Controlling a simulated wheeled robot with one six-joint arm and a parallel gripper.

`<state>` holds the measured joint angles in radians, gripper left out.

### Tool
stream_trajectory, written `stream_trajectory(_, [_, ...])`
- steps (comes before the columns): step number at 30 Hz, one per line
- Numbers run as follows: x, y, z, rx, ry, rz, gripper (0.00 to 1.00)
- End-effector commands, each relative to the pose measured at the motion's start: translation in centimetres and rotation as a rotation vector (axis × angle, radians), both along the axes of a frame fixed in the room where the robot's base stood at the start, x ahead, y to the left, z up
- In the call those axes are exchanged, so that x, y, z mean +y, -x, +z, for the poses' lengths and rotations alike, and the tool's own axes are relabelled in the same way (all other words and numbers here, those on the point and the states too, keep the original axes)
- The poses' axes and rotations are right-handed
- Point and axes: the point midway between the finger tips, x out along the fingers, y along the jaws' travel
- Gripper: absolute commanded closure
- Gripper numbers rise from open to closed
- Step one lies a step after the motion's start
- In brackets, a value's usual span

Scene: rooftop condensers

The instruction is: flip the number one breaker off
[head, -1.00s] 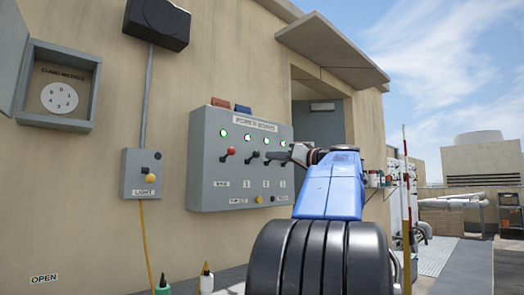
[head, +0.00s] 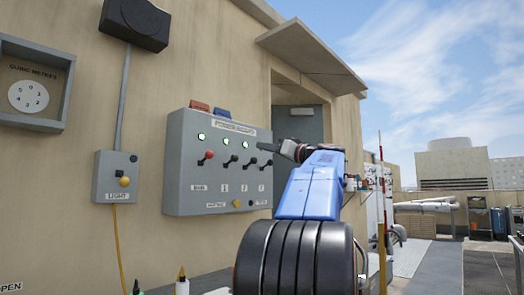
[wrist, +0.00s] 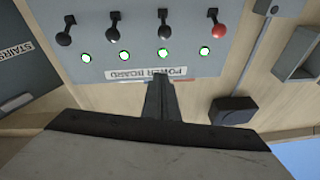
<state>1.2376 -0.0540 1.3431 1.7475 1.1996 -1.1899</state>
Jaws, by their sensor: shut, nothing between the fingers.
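The grey power board (head: 178,165) is on the wall in the head view. It has a red-knobbed main lever (head: 207,155) and several black-knobbed levers. The number one breaker (head: 231,159) is the black lever just right of the red one, above the label 1. In the upside-down wrist view it is the black knob (wrist: 164,31) beside the red knob (wrist: 219,31). All levers tilt alike, knobs towards the lights. Green lights show above them. My gripper (head: 262,148) is shut and empty before the board's right part; its fingertips (wrist: 160,80) lie over the title plate in the wrist view.
A grey light switch box (head: 116,177) hangs left of the board. A black box (head: 134,24) is above it. A doorway with a jutting canopy (head: 310,50) is to the right. Bottles stand below the board. The walkway at right is open.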

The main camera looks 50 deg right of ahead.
Motion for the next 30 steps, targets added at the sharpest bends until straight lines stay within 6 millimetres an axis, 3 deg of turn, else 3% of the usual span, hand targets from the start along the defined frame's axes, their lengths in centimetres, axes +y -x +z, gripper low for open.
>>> stream_trajectory(6, [0.1, -3.4, 0.8, 0.001, 0.001, 0.003, 1.0])
stream_trajectory(18, [0.2, -7.9, 2.1, 0.001, 0.001, 0.002, 1.0])
stream_trajectory(30, [0.7, -9.5, -1.1, 0.001, -0.001, -0.001, 1.0])
